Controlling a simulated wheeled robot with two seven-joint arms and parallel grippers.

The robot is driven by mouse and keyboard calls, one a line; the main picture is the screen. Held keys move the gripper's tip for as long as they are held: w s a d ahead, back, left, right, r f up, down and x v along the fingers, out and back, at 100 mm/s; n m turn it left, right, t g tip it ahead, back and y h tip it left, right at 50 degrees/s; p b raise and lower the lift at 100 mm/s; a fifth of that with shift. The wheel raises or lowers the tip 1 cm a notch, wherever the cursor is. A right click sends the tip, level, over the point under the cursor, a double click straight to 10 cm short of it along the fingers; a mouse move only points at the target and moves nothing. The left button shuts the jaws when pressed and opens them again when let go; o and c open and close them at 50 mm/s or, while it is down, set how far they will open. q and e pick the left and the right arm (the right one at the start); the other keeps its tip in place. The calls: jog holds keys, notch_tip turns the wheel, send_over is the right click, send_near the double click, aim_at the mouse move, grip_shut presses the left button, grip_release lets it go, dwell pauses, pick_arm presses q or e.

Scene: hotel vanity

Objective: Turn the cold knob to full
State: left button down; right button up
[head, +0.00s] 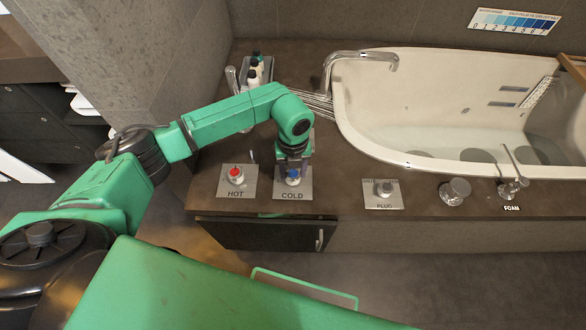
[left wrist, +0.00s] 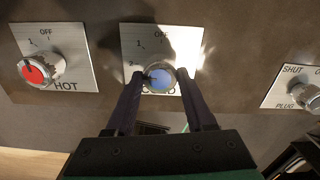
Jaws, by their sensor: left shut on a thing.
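The cold knob (head: 293,178) has a blue cap and sits on a grey plate marked COLD on the dark vanity top. It also shows in the left wrist view (left wrist: 161,78), with OFF printed above it and a 1 at upper left. A dark mark on the knob seems to point left. My left gripper (head: 292,165) reaches down onto the knob. In the left wrist view its two dark fingers (left wrist: 164,80) are shut on the knob from both sides and partly cover the COLD label. My right gripper is not in view.
The hot knob (head: 236,175), with a red cap, stands close on the left. The plug knob (head: 384,188), another round knob (head: 455,191) and the foam lever (head: 512,187) are to the right. A white tub (head: 350,125) lies behind; bottles (head: 254,75) stand at the back.

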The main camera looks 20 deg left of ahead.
aim_at(293, 174)
pick_arm(q)
jog(key=shift+w+r+n, duration=0.1)
jog(key=shift+w+n, duration=0.05)
jog(key=shift+n, duration=0.25)
jog(key=shift+c, duration=1.3)
grip_release()
notch_tip(293, 174, up, 14)
jog(key=shift+r+p, duration=0.25)
jog(key=shift+p, duration=0.1)
